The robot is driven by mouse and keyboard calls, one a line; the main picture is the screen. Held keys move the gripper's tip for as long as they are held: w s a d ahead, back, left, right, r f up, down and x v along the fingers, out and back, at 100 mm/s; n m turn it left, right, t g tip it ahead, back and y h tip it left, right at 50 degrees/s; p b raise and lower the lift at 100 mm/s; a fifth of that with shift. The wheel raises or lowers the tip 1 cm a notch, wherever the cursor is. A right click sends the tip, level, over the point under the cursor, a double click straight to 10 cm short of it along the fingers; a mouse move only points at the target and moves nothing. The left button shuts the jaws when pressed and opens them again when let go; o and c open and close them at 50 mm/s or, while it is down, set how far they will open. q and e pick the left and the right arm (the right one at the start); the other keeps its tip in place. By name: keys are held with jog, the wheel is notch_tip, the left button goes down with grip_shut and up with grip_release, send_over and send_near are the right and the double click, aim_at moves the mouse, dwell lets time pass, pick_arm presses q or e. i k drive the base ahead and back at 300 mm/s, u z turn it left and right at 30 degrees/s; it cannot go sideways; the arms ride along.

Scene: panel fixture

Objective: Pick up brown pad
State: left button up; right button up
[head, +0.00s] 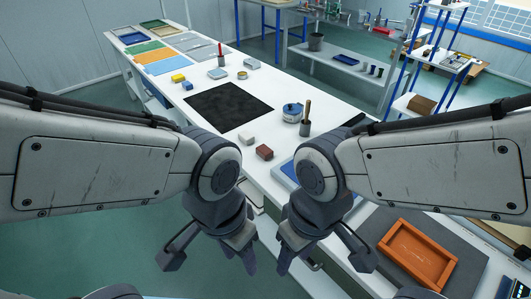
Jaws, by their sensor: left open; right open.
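A small reddish-brown pad (264,152) lies on the white table in the head view, just right of a small white block and beyond my arms. My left gripper (210,256) hangs in front of the table's near edge, below and left of the pad. Its fingers are spread and empty. My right gripper (322,258) hangs below and right of the pad, also spread and empty. Neither gripper touches the pad.
The white block (247,139) is close to the pad. A black mat (228,106), a blue-and-white round container (292,112) and a dark cup (305,128) with a wooden handle stand beyond. An orange-brown tray (388,243) sits at the right.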

aim_at(263, 151)
jog(key=u, duration=0.45)
jog(key=k, duration=1.15)
jog(key=u, duration=1.05)
jog(key=i, duration=1.6)
jog(key=z, duration=0.5)
jog(key=i, duration=0.85)
jog(key=z, duration=1.45)
jog(key=i, duration=0.65)
jog(key=z, duration=0.6)
